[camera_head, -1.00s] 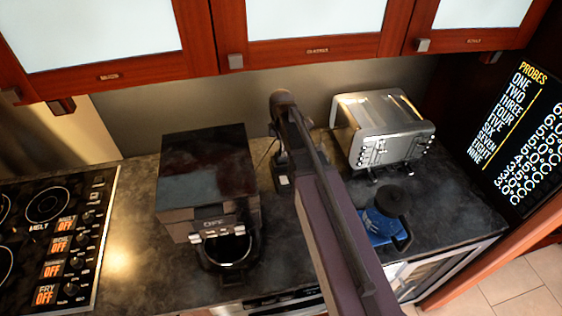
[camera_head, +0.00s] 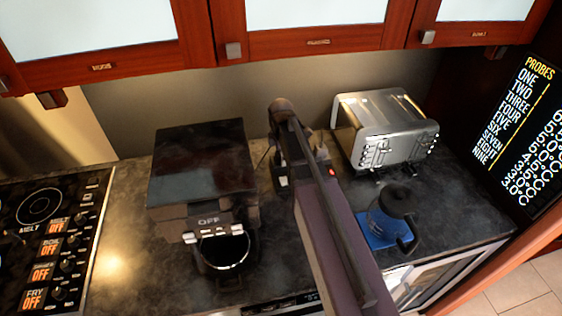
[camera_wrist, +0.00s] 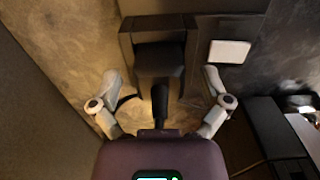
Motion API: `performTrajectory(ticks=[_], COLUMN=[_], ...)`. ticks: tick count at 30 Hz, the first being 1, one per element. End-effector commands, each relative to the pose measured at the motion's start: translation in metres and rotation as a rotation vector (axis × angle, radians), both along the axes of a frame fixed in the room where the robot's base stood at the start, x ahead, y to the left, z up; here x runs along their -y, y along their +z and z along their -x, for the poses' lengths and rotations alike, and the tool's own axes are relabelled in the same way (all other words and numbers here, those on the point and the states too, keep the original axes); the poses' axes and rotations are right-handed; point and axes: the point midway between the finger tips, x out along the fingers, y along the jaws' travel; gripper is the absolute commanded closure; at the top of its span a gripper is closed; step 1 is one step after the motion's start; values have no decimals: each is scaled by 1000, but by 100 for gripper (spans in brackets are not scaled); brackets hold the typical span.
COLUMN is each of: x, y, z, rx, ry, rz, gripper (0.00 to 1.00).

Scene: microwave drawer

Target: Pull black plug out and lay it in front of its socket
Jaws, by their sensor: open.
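The black plug (camera_wrist: 160,62) is in the middle of the wrist view, within a dark block-like socket housing (camera_wrist: 126,45). Its black cable (camera_wrist: 159,104) runs from it toward my wrist. My gripper (camera_wrist: 162,84) is open, with one grey finger on each side of the plug and a visible gap to it on both sides. Whether the fingers reach to the plug's depth is hard to tell. In the head view my arm hides the plug, and I cannot make out the gripper clearly.
A stove (camera_head: 45,240) lies at far left. Wall cabinets hang above. The counter (camera_head: 130,220) is clear between stove and coffee maker.

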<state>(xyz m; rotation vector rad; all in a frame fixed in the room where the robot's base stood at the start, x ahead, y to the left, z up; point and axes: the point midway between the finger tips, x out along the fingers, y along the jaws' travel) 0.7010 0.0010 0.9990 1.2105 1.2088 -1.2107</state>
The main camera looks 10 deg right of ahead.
Motion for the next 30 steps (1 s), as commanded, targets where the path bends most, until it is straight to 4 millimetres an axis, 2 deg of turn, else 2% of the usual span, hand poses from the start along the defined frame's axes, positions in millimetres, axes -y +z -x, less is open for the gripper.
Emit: performTrajectory(ticks=[8, 11, 15, 18, 30], x=[0, 0, 0, 0, -1], y=[0, 0, 0, 0, 2], z=[0, 0, 0, 0, 0], rx=[0, 0, 0, 0, 0], ry=[0, 0, 1, 1, 1], rz=[0, 0, 0, 0, 0], gripper=[3, 27, 68, 94, 95])
